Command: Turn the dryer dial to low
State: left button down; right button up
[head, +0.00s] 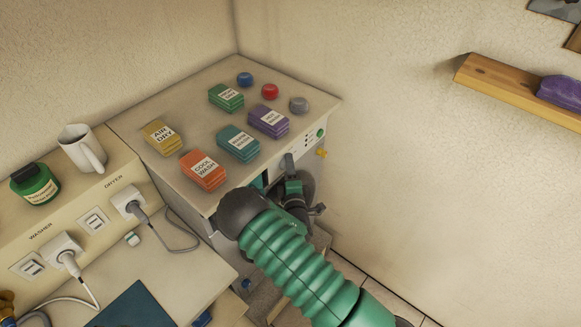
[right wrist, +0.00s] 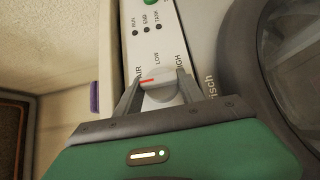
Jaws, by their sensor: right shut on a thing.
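The dryer (head: 222,127) stands in the corner, with its control panel (head: 316,138) on the side facing right. My left gripper is not in view.
Labelled coloured stacks (head: 205,170) and round buttons lie on the dryer top. A wooden shelf (head: 510,85) is on the right wall. A mug (head: 80,147), a green jar (head: 36,186) and plugged sockets are at left. The round dryer door (right wrist: 285,70) is beside the panel.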

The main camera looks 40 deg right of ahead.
jog(key=shift+s+d, duration=0.1)
jog(key=shift+d, duration=0.2)
jog(key=shift+r, duration=0.1)
